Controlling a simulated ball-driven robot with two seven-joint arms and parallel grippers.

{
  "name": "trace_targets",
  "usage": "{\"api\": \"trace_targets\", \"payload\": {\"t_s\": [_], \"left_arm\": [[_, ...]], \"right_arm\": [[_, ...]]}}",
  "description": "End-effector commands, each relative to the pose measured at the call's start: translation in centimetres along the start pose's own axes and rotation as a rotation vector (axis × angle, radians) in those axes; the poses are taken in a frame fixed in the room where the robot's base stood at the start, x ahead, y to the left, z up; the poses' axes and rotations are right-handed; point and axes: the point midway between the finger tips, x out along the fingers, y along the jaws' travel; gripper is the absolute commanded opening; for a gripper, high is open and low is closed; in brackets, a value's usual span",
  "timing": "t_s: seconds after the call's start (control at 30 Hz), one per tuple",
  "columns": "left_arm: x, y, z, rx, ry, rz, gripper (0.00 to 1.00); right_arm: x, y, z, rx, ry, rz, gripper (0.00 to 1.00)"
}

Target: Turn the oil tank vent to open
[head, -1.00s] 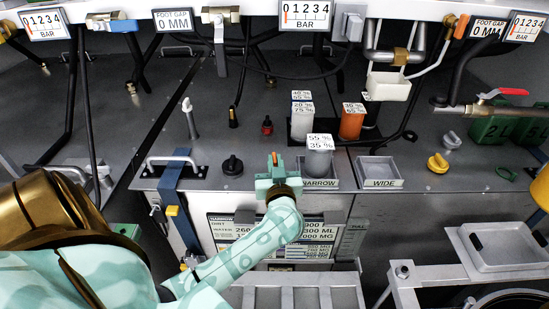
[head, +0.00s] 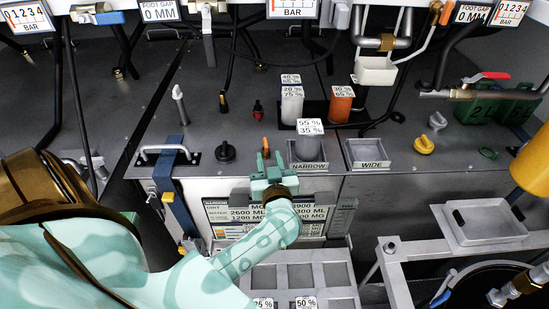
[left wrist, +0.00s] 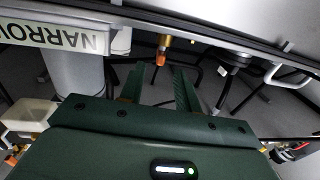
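My left gripper (head: 269,161) is at the front edge of the grey deck, left of the NARROW tray. Its two fingers are apart with nothing held; they also show apart in the left wrist view (left wrist: 160,80). A small orange-tipped brass fitting (left wrist: 164,43) shows just beyond the fingertips there, and the orange tip (head: 265,144) shows in the head view. It looks apart from the fingers. No readable label says oil tank vent, so I cannot tell whether this fitting is it. A black knob (head: 224,151) stands to its left. My right gripper is not in view.
The NARROW tray (head: 309,166) and WIDE tray (head: 371,164) lie right of the gripper. A yellow knob (head: 424,145) and a grey knob (head: 437,120) stand further right. A blue strap (head: 178,205) and a metal handle (head: 165,150) are at left. Hoses hang behind.

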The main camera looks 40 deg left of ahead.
Motion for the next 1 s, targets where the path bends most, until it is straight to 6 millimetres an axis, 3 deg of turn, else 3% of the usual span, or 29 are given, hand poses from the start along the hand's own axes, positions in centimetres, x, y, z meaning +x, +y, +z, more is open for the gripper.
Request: {"api": "trace_targets", "payload": {"t_s": [0.03,0.1,0.3,0.5,0.83,0.93,1.0], "left_arm": [[-1.5,0.0,-0.7,0.002,-0.007,0.001,0.33],[-3.5,0.0,-0.6,0.001,-0.007,0.000,0.33],[-8.4,0.0,-0.3,0.001,-0.006,-0.001,0.33],[-11.1,0.0,-0.1,0.001,-0.002,-0.001,0.33],[-11.7,0.0,0.0,0.000,-0.001,0.000,0.33],[-11.4,0.3,0.0,-0.009,0.008,0.000,0.58],[-9.6,1.0,-0.4,-0.022,0.061,0.007,0.64]], "right_arm": [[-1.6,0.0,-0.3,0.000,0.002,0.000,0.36],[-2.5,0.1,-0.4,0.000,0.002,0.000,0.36],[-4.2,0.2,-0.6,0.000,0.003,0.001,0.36],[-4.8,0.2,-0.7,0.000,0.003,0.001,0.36],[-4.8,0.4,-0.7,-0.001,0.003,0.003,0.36],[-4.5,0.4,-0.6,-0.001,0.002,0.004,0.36],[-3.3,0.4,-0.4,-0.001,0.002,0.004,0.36]]}}
